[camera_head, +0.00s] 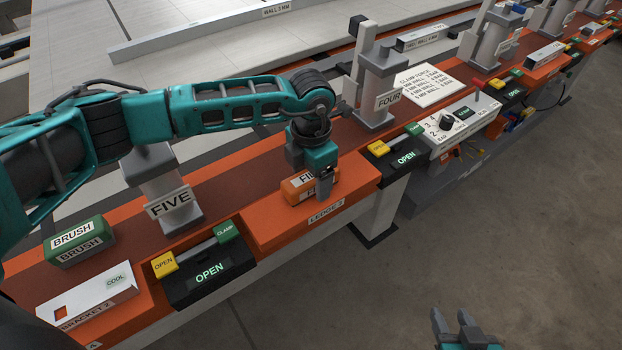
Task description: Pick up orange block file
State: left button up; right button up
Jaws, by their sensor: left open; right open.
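The orange block file (293,188) lies on the orange ledge labelled LEDGE 3 (262,232), with part of its white label showing. My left gripper (324,190) comes down over the right end of the file, pointing downward. Its fingers are open at the file, and whether they touch it I cannot tell. The gripper hides the file's right part. My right gripper (458,326) is at the bottom right edge, open and empty, over the floor and away from the bench.
A green brush block (79,245) and a white bracket (88,298) sit at left. Clamp posts FIVE (160,185) and FOUR (380,85) rise behind the ledge. A control box (462,120) stands right. The floor at right is clear.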

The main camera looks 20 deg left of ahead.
pick_arm(q)
jog(key=shift+f, duration=0.45)
jog(key=shift+r, duration=0.1)
jog(key=c, duration=1.3)
notch_tip(320, 180, up, 20)
